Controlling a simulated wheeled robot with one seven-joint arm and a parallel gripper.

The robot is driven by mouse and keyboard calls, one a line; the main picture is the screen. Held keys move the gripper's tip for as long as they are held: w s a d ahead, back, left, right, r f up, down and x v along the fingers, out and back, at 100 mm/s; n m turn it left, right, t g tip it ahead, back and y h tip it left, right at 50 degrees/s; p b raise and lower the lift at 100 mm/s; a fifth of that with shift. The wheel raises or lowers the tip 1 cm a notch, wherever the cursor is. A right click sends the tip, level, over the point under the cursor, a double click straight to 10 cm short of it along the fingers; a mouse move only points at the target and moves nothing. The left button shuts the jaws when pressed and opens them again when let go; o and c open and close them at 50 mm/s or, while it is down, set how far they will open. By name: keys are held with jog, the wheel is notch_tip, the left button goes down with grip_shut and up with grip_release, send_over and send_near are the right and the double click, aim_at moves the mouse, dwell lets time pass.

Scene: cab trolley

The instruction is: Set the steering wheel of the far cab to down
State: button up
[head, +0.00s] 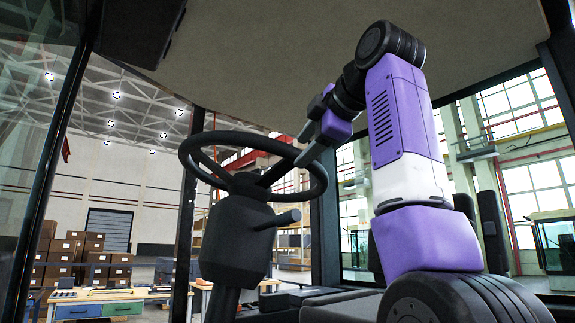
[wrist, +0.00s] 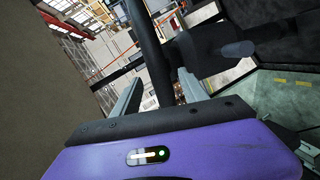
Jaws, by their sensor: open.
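A black steering wheel (head: 245,183) sits on top of a thick dark column (head: 235,240) in the cab. Its rim is only slightly tilted in the head view. My gripper (head: 303,148) is at the right side of the rim, its fingers open. In the wrist view, a dark bar that looks like the wheel rim (wrist: 150,50) runs between the two grey fingers of my gripper (wrist: 161,78). I cannot tell whether either finger touches it. The head view does not show which cab this is.
A short dark lever (head: 288,217) sticks out to the right of the column; it also shows in the wrist view (wrist: 238,49). The cab roof (head: 270,60) hangs overhead and dark posts (head: 190,200) frame the windows. Outside are a workbench (head: 100,295) and stacked boxes (head: 90,255).

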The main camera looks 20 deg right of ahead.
aim_at(291, 164)
jog(key=p+x, duration=0.1)
jog(key=x, duration=0.6)
jog(key=shift+c, duration=0.2)
grip_shut()
jog(key=shift+d+f, duration=0.1)
jog(key=shift+f, duration=0.05)
dwell(1.1)
